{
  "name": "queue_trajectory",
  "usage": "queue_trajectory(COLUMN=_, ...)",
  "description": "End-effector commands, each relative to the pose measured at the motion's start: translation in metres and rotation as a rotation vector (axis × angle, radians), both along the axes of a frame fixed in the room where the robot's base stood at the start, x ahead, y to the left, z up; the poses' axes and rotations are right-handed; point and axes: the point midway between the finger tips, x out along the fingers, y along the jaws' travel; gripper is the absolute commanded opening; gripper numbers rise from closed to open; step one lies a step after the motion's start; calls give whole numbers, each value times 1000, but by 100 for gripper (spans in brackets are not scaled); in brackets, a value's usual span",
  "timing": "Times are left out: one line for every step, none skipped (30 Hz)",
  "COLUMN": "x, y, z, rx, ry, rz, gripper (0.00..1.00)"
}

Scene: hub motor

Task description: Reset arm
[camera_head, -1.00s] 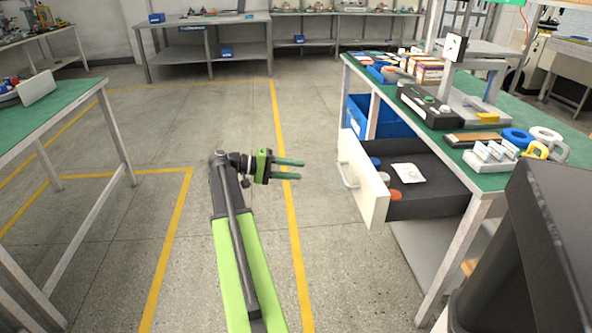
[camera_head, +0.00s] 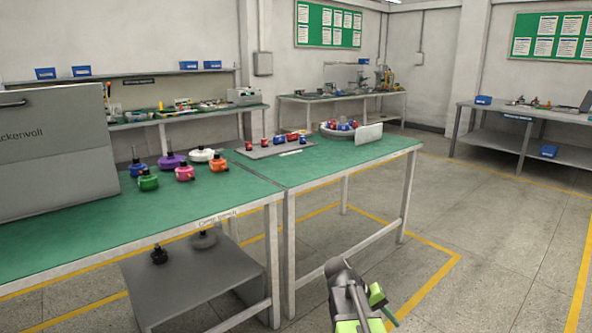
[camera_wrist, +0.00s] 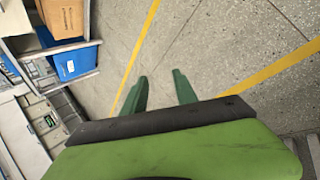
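My arm (camera_head: 345,290) shows at the bottom of the head view, over the floor and right of the green-topped tables. My gripper (camera_head: 389,312) is only partly seen there, at the lower edge. In the wrist view my gripper (camera_wrist: 160,92) has its two green fingers apart with bare concrete floor between them. It is open and holds nothing.
Green worktables (camera_head: 240,206) stand left of my arm, carrying several coloured hub parts (camera_head: 185,173) and a round tray (camera_head: 338,130). Open floor (camera_head: 480,230) with yellow lines lies to the right. The wrist view shows a blue bin (camera_wrist: 75,62) on a shelf unit.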

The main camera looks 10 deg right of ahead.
Motion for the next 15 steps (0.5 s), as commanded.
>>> queue_trajectory(x=-3, y=33, z=-10, rx=69, ry=-14, rz=42, gripper=34)
queue_trajectory(x=-3, y=51, z=-16, rx=115, ry=-22, rz=63, gripper=34)
queue_trajectory(x=-4, y=73, z=-23, rx=173, ry=-31, rz=89, gripper=34)
queue_trajectory(x=-6, y=89, z=-28, rx=217, ry=-39, rz=104, gripper=34)
queue_trajectory(x=-7, y=104, z=-33, rx=261, ry=-47, rz=120, gripper=34)
queue_trajectory(x=-10, y=124, z=-38, rx=319, ry=-55, rz=136, gripper=34)
queue_trajectory(x=-13, y=138, z=-42, rx=367, ry=-64, rz=145, gripper=34)
queue_trajectory(x=-16, y=151, z=-45, rx=416, ry=-74, rz=153, gripper=34)
queue_trajectory(x=-21, y=167, z=-49, rx=489, ry=-90, rz=156, gripper=34)
queue_trajectory(x=-23, y=179, z=-51, rx=540, ry=-102, rz=158, gripper=34)
queue_trajectory(x=-24, y=191, z=-53, rx=593, ry=-115, rz=161, gripper=34)
queue_trajectory(x=-23, y=207, z=-53, rx=659, ry=-134, rz=166, gripper=34)
queue_trajectory(x=-18, y=212, z=-43, rx=682, ry=-146, rz=174, gripper=34)
queue_trajectory(x=-17, y=210, z=-27, rx=675, ry=-144, rz=173, gripper=34)
queue_trajectory(x=-17, y=210, z=-15, rx=672, ry=-142, rz=173, gripper=34)
